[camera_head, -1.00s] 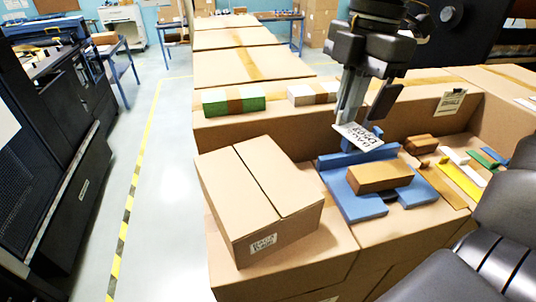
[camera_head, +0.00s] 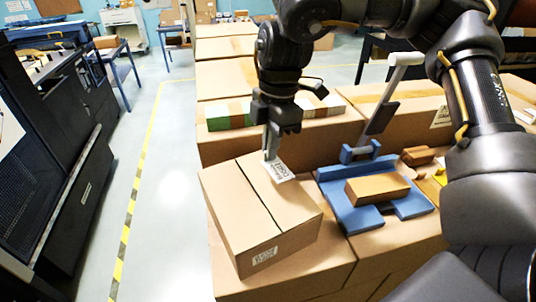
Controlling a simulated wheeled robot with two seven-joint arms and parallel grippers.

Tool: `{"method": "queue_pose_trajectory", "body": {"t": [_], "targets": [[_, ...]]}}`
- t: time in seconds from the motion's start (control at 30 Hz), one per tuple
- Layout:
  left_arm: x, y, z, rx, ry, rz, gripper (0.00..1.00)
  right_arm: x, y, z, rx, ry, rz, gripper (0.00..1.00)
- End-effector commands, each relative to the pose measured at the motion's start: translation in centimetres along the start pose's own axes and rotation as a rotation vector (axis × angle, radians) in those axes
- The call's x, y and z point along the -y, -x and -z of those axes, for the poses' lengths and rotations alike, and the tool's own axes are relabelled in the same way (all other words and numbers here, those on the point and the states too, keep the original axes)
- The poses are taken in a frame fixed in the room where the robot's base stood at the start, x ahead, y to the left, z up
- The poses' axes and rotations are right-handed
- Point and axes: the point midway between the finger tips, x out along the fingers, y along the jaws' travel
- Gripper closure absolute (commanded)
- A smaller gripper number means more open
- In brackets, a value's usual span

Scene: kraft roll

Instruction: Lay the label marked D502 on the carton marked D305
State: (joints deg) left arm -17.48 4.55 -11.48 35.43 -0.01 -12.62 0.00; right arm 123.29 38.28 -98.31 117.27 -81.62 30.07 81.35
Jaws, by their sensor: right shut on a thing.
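The brown carton (camera_head: 240,214) stands at the front left of the bench, its top flaps shut with a dark seam between them. A small printed sticker (camera_head: 265,256) is on its front face; its print is too small to read surely. My right gripper (camera_head: 270,153) points down over the far right part of the carton top. It is shut on a white label (camera_head: 280,172) with dark print, which is too blurred to read surely. The label is tilted and close over the carton top; I cannot tell whether it touches. My left gripper is not in view.
My right arm covers much of the right side.

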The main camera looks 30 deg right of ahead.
Motion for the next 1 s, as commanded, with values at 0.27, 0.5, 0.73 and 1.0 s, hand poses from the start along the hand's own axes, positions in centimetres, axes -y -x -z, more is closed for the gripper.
{"method": "queue_pose_trajectory", "body": {"t": [0.27, 0.5, 0.73, 1.0], "targets": [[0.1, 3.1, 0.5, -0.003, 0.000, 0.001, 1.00, -0.4, -3.0, -0.1, 0.002, -0.001, 0.005, 1.00], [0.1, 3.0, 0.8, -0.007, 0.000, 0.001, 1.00, -0.5, -3.9, -0.2, 0.000, -0.001, 0.002, 1.00], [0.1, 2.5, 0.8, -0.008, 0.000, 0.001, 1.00, -0.5, -4.4, -0.2, -0.001, -0.001, 0.002, 1.00], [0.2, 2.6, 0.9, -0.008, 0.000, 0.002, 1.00, -0.5, -4.2, -0.2, -0.001, -0.001, 0.002, 0.72]]}}
